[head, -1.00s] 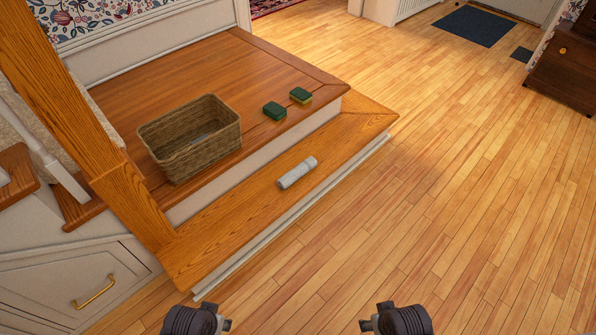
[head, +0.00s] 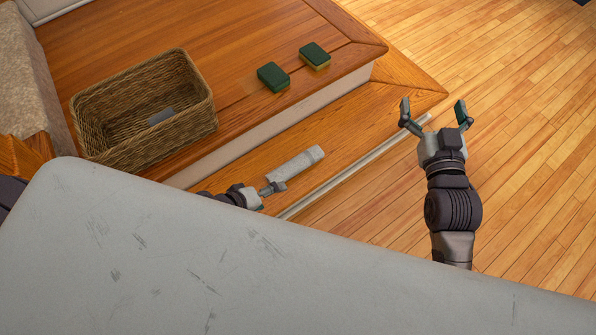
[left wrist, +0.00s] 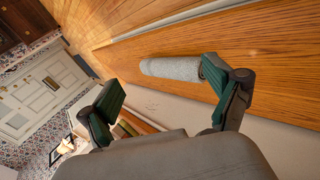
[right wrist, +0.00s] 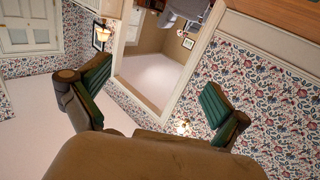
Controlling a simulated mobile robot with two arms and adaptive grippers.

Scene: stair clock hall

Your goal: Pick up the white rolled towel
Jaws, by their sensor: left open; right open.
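The white rolled towel (head: 297,163) looks light grey-white and lies on the lower wooden step. My left gripper (head: 272,197) is open at the towel's near end, low over the step. In the left wrist view the towel (left wrist: 170,68) lies by the tip of the right-hand finger, which covers its end. I cannot tell whether they touch. The towel is not gripped. My right gripper (head: 433,103) is open and empty, raised to the right of the step. Part of my left arm is hidden in the head view.
A wicker basket (head: 147,138) with a small grey-blue item inside stands on the upper step (head: 105,45). Two green sponges, one (head: 273,77) left of the other (head: 315,56), lie near its edge. The riser rises behind the towel. The floor (head: 530,150) at right is clear.

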